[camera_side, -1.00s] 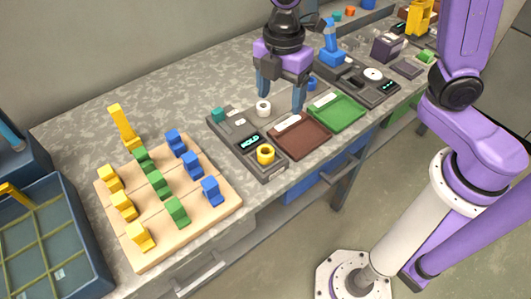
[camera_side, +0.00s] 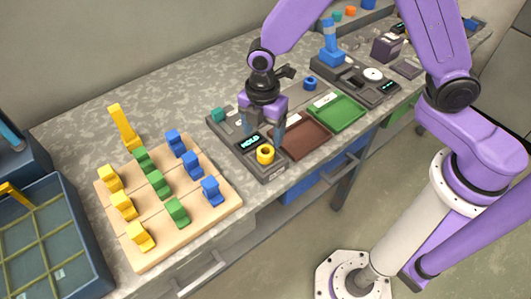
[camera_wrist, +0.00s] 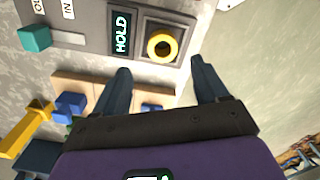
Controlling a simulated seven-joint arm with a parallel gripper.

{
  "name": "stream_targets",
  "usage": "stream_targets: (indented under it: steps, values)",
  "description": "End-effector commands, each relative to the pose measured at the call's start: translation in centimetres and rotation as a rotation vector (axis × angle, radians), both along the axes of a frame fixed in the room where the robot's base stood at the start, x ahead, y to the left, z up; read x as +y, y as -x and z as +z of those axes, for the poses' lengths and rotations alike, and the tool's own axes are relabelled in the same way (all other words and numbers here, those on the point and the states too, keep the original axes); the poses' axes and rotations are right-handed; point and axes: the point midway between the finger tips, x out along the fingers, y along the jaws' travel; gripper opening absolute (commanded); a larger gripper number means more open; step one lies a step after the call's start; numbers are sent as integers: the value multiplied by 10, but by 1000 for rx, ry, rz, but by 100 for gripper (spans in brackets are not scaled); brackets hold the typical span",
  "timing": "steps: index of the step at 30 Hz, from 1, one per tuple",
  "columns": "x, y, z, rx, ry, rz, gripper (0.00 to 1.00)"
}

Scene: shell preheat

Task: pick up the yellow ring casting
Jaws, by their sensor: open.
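The yellow ring casting (camera_side: 265,154) sits upright with its opening facing up at the front end of the grey device, beside the display reading HOLD. My gripper (camera_side: 264,135) is open and empty, just behind and above the ring in the side view. In the wrist view my two fingers (camera_wrist: 160,80) are spread wide, and the ring lies ahead of them, between their lines. The fingers do not appear to touch it.
The device's display (camera_side: 250,142) and a teal block (camera_side: 218,115) are close to my gripper. A brown tray (camera_side: 306,140) and a green tray (camera_side: 338,113) lie to the right. A wooden board (camera_side: 150,215) with yellow, green and blue pieces stands to the left.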

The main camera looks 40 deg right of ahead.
Motion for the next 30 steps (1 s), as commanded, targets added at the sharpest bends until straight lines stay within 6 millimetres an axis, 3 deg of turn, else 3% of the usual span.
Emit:
stream_targets:
  steps: [8, 18, 27, 28, 30]
  values:
    - [-1, 1, -18, 1, 0, 0, 73]
    - [-1, 5, -58, 0, 1, -1, 73]
    - [-1, 5, -62, -3, -1, -1, 73]
    - [-1, 5, -62, -3, -1, -1, 70]
    - [-1, 5, -62, -3, -1, -1, 47]
